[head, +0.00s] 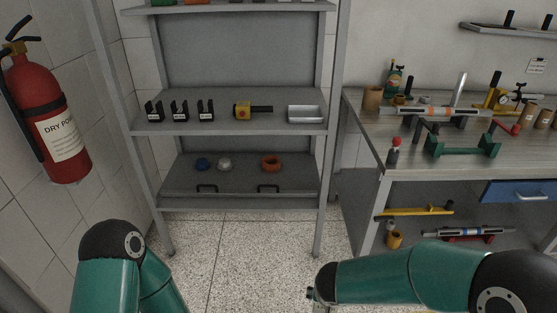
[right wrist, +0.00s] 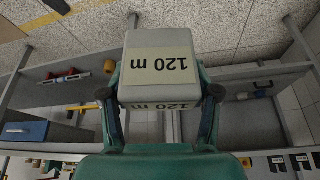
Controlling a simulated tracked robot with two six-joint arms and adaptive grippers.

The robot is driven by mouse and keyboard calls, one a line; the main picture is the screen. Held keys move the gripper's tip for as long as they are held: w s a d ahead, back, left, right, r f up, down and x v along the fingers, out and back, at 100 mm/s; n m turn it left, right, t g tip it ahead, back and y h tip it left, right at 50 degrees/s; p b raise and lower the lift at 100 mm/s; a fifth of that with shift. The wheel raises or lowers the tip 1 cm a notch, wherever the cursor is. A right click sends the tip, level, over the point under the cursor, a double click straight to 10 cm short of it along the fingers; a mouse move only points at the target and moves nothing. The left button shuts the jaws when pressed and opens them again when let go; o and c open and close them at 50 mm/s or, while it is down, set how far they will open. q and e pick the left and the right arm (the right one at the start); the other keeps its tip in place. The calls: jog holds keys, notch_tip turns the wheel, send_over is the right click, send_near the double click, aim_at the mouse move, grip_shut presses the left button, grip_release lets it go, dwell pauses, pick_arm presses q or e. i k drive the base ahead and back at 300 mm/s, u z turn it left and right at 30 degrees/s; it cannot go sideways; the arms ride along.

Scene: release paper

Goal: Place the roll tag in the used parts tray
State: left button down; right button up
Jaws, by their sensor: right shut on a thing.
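The roll tag (right wrist: 158,72) is a pale block with "120 m" labels on two faces, upside down in the right wrist view. My right gripper (right wrist: 161,96) is shut on it, one finger against each side. In the head view only a small part of the right gripper (head: 318,296) shows at the bottom edge, and the tag cannot be made out there.
Black holders (head: 180,111) and a yellow-black tool (head: 243,111) share the middle shelf with the tray. A cluttered workbench (head: 370,137) stands right, a fire extinguisher (head: 45,115) left. Floor before the shelves is clear.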

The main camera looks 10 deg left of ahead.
aim_at(305, 116)
jog(key=u, duration=0.2)
jog(key=i, duration=1.15)
jog(key=u, duration=0.45)
jog(key=i, duration=0.65)
jog(key=u, duration=0.15)
